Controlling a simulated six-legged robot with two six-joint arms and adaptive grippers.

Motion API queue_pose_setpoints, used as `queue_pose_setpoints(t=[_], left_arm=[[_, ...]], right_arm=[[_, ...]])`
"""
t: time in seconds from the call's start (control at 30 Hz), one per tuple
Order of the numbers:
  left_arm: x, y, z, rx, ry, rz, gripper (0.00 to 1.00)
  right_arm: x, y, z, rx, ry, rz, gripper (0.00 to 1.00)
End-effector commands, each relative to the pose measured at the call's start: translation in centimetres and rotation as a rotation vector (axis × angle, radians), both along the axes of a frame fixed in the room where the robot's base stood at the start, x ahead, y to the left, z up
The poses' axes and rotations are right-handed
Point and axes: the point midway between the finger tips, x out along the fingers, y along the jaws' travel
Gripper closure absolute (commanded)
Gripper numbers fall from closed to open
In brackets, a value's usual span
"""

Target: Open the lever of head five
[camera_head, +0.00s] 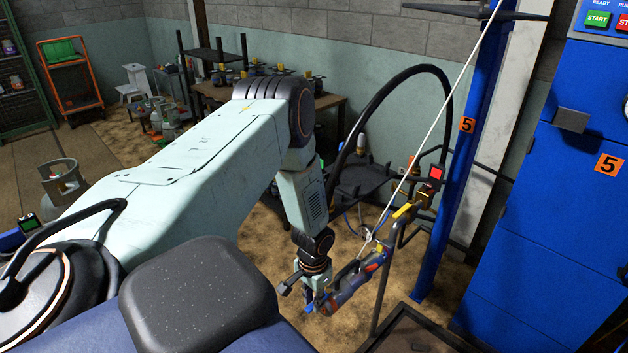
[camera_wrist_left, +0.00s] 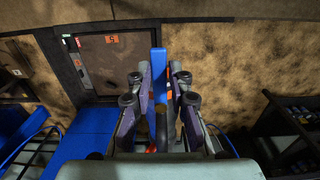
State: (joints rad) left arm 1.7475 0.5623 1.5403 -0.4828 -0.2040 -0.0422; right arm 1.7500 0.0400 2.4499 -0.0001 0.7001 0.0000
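Head five (camera_head: 376,258), a blue and dark filling head with red parts, hangs from a white cord beside the blue post, low in the middle of the head view. My left gripper (camera_head: 340,290) is down at this head, and dark parts overlap there. In the left wrist view my left gripper (camera_wrist_left: 160,72) has its two purple-grey fingers on either side of an upright blue bar (camera_wrist_left: 158,62), seemingly the lever. Whether the pads press on it is unclear. Dark and red parts show lower between the fingers. My right gripper is not in view.
A blue post (camera_head: 466,125) marked 5 and a blue cabinet (camera_head: 560,200) stand at the right. A black hose (camera_head: 405,72) arches above the head. A dark scale plate (camera_head: 418,335) lies at bottom right. A gas cylinder (camera_head: 62,182) stands at the left.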

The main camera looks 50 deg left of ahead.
Motion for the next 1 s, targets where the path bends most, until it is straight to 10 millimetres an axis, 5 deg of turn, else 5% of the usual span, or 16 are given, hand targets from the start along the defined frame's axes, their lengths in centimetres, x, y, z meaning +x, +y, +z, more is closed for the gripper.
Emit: queue_pose_setpoints(t=[0.2, 0.57, 1.0], left_arm=[[0.1, -0.1, 0.0, 0.000, 0.000, -0.001, 0.61], [0.1, -0.1, 0.2, 0.000, -0.001, 0.000, 0.60], [0.2, -0.1, 4.8, -0.003, -0.004, 0.001, 0.60]], right_arm=[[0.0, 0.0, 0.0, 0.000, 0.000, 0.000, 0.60], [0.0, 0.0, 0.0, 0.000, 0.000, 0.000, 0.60], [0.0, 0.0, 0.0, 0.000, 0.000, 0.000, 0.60]])
